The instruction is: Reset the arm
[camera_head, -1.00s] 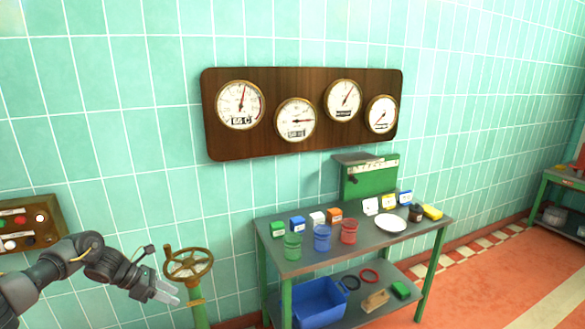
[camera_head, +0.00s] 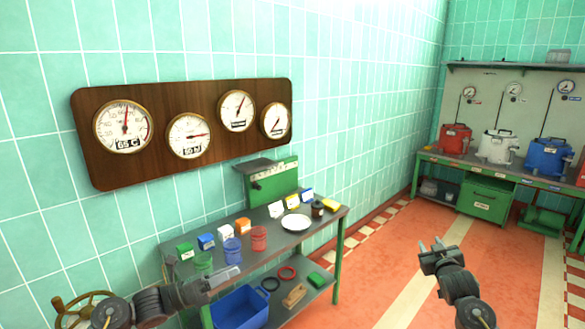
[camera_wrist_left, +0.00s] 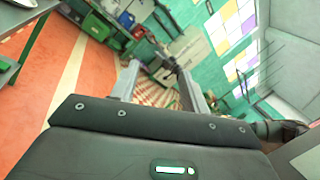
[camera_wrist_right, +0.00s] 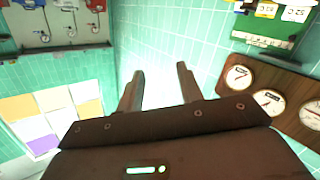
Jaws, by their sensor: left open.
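My left arm comes in at the lower left of the head view. Its gripper (camera_head: 226,277) is in front of the near end of the grey work table (camera_head: 270,242), below the coloured cups. In the left wrist view its two fingers (camera_wrist_left: 158,82) stand apart with nothing between them. My right gripper (camera_head: 436,246) points up over the red floor at the right of the head view. In the right wrist view its fingers (camera_wrist_right: 160,72) are apart and empty, with only tiled wall behind them.
A gauge board (camera_head: 190,106) hangs on the tiled wall. The table holds cups, small boxes and a white plate (camera_head: 296,222). A valve wheel (camera_head: 82,309) is at lower left. Red (camera_head: 455,139), white (camera_head: 497,147) and blue (camera_head: 547,156) kettles stand on a far bench. Open floor lies between.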

